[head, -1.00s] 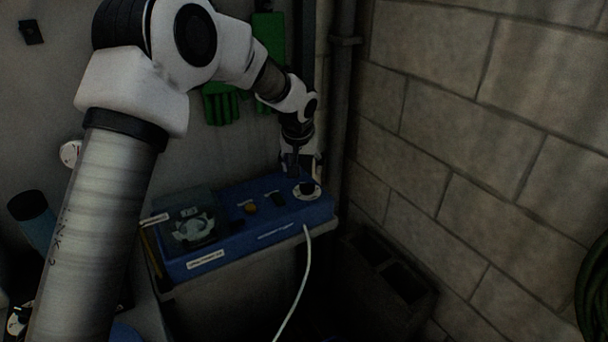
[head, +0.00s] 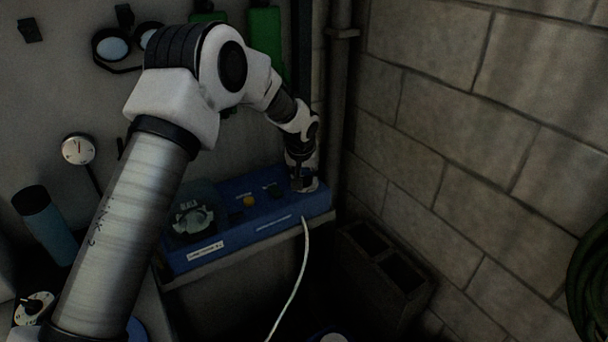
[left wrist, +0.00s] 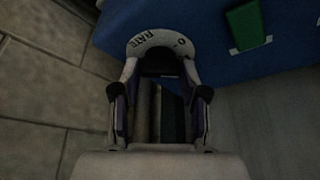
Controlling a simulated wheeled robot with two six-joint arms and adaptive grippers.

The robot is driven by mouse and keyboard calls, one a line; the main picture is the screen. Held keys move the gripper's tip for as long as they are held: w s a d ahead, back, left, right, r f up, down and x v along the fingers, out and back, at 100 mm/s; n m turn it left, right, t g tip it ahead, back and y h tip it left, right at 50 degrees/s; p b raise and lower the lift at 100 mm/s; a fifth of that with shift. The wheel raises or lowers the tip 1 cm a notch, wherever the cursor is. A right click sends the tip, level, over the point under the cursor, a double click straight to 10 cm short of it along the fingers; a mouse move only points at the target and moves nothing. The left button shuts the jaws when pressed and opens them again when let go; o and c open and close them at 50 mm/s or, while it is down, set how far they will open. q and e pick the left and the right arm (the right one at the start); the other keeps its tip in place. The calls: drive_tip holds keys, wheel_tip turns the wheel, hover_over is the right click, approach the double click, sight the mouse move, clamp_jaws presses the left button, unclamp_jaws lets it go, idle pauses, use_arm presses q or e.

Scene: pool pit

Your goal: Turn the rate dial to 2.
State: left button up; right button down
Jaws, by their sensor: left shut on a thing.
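The rate dial (head: 312,185) is at the right end of the blue pump box (head: 285,220). In the left wrist view the dial's white ring (left wrist: 150,40) shows "RATE" and a "0" mark, with the dark knob partly hidden between the fingers. My left gripper (head: 301,180) reaches down onto the dial from above. In the left wrist view its two fingers (left wrist: 160,72) stand on either side of the knob, shut on it. The dial's pointer and most of its scale are hidden. My right gripper is not in view.
The box also carries a dark pump head (head: 193,219), a yellow button (head: 249,201) and a green switch (left wrist: 244,25). A white tube (head: 302,265) hangs from its front. A pipe (head: 340,90) and block wall (head: 460,130) stand close on the right; a hollow block (head: 385,265) is below.

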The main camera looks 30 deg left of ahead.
use_arm(q)
drive_tip(key=shift+m+p, duration=0.6)
drive_tip(key=shift+p, duration=0.2)
drive_tip(key=shift+a+m+h+p, duration=0.1)
drive_tip(key=shift+m+h+p, duration=0.3)
drive_tip(key=shift+m+p, duration=0.25)
drive_tip(key=shift+m, duration=0.35)
drive_tip(key=shift+f+m+h, duration=0.1)
drive_tip(key=shift+m+h, duration=0.2)
drive_tip(key=shift+m, duration=0.1)
drive_tip(key=m+b, duration=0.1)
drive_tip(key=m+h+b, duration=0.1)
drive_tip(key=shift+a+f+m, duration=0.15)
drive_tip(key=shift+f+m, duration=0.15)
drive_tip(key=shift+m+h+b, duration=0.4)
drive_tip(key=shift+m+b, duration=0.5)
drive_tip(key=shift+m, duration=0.1)
drive_tip(key=shift+r+m+g+b, duration=0.15)
drive_tip(key=shift+m+g+b, duration=0.2)
drive_tip(key=shift+m, duration=0.25)
